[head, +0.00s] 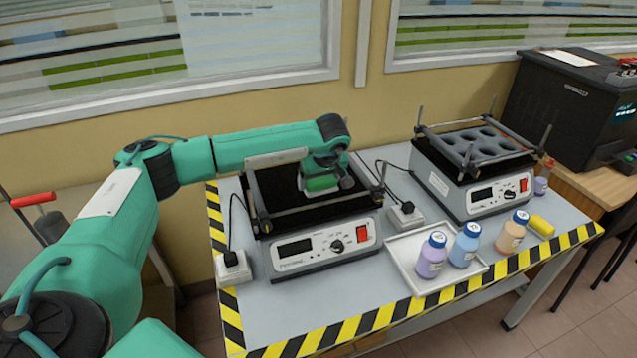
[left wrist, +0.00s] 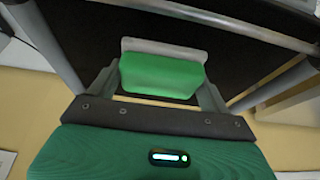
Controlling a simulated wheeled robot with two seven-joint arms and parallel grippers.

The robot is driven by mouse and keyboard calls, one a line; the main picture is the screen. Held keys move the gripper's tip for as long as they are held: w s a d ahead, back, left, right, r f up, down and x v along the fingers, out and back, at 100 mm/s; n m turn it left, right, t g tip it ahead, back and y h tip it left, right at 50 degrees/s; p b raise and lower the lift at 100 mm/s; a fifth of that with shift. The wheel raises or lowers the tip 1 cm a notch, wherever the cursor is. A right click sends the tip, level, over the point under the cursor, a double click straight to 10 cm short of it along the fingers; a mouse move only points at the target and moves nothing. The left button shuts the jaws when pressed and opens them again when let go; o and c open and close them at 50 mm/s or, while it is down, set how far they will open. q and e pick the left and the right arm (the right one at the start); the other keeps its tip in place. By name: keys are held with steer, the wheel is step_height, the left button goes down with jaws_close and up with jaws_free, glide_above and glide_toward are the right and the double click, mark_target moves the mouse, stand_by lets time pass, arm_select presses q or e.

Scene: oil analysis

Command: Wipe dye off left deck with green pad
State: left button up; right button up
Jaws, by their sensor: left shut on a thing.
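The left device (head: 325,240) is a grey shaker with a black deck (head: 280,190) inside a metal rail frame. My left gripper (head: 325,178) is over the deck, inside the frame. It is shut on the green pad (head: 320,184), which also shows between the two fingers in the left wrist view (left wrist: 160,75). A grey strip shows along the pad's far edge there. The pad looks low over the deck, but I cannot tell if it touches. I see no dye on the visible part of the deck; my arm and gripper hide part of it. My right gripper is not in view.
A second shaker (head: 480,190) with a holed rack stands at right. A white tray (head: 405,262) holds a purple bottle (head: 432,256) and a blue bottle (head: 465,245). An orange bottle (head: 511,232) and yellow object (head: 541,226) are beside it. Power sockets (head: 233,267) flank the left shaker.

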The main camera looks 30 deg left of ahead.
arm_select(q)
step_height(320, 180, up, 3)
steer(key=shift+d+r+p, duration=0.1)
steer(key=shift+d+p, duration=0.05)
steer(key=shift+p, duration=0.5)
steer(key=shift+r, duration=0.25)
steer(key=shift+r+p, duration=0.35)
steer(key=shift+p, duration=0.05)
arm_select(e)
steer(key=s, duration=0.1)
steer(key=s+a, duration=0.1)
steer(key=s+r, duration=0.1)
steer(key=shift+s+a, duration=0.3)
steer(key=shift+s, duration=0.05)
